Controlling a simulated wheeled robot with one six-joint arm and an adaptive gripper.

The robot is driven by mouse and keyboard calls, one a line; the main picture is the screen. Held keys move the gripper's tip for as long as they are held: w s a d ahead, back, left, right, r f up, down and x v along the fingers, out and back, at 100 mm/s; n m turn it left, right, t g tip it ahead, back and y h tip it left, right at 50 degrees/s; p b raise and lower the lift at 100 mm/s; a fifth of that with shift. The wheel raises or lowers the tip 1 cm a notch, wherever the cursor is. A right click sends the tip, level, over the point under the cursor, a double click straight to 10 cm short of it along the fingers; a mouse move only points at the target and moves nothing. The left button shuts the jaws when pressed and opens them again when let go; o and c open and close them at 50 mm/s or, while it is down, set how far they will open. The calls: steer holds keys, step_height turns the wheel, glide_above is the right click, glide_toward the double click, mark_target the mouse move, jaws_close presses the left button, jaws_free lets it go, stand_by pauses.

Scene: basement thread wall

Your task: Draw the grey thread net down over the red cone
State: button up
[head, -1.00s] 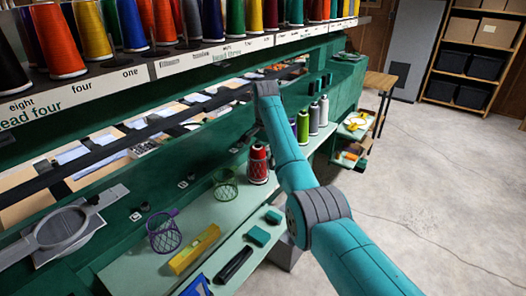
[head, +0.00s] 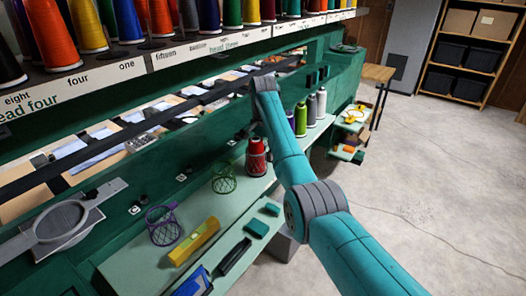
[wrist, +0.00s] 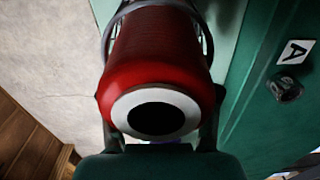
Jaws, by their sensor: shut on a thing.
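The red cone (head: 256,146) stands on the pale green shelf under my wrist. In the wrist view the red cone (wrist: 158,65) is close, its white-rimmed end with a dark hole facing the camera. The grey thread net (wrist: 106,42) shows as a grey hoop and a few strands around the cone, farther along it than the white end. My gripper (wrist: 160,138) has one finger on each side of the cone and is shut on the net. The contact points and most of the mesh are hidden by the cone and fingers.
A green net (head: 224,180) and a purple net (head: 163,226) stand left of the cone. A yellow level (head: 194,241) lies in front of them. Green and grey cones (head: 311,110) stand right, behind my arm. A machine rail runs above the shelf.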

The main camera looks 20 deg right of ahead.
steer(key=o, duration=0.8)
steer(key=shift+s+f, duration=0.1)
steer(key=shift+f, duration=0.15)
steer(key=shift+r, duration=0.1)
